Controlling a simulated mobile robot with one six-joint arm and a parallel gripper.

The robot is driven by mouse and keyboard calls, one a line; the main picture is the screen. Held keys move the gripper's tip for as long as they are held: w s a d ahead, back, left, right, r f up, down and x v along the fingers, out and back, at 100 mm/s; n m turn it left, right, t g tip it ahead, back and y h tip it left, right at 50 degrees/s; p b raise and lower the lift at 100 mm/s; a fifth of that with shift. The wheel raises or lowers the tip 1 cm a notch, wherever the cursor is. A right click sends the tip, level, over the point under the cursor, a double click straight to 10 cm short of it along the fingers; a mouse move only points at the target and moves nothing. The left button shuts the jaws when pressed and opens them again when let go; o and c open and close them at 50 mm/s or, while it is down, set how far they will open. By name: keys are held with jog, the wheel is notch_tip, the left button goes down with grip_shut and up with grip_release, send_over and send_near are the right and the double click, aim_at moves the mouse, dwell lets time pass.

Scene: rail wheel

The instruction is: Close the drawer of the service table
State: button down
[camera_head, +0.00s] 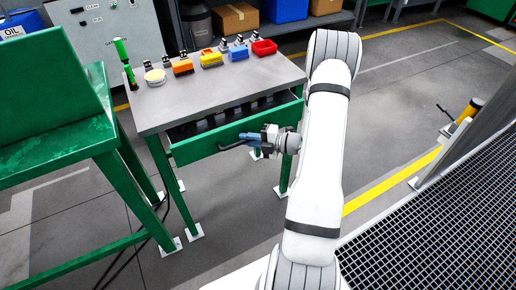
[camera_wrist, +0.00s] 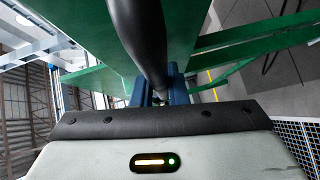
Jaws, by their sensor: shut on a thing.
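The service table (camera_head: 205,97) has a grey top and green legs and stands left of my arm in the head view. Its green drawer (camera_head: 205,147) is open, pulled out toward me, with dark contents showing inside. The dark drawer handle (camera_head: 229,147) is on the drawer's front. My gripper (camera_head: 252,137) is at the right part of the front, shut on the handle. In the wrist view the black handle (camera_wrist: 145,40) runs down between the blue fingers of my gripper (camera_wrist: 163,97), with the green drawer front (camera_wrist: 100,30) behind it. The fingertips are partly hidden by the handle and the wrist housing.
Several small items, including a red bin (camera_head: 264,47) and a yellow block (camera_head: 210,58), stand on the tabletop. A green bench (camera_head: 65,150) is close on the left. A metal grating (camera_head: 430,225) lies at the right. The floor beyond my arm is mostly clear.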

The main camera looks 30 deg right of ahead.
aim_at(256, 126)
jog(key=w, duration=0.8)
jog(key=shift+w+a, duration=0.15)
jog(key=shift+w, duration=0.05)
jog(key=c, duration=1.7)
grip_release()
jog(key=v, duration=0.7)
jog(key=shift+s+d, duration=0.3)
jog(key=shift+s, duration=0.05)
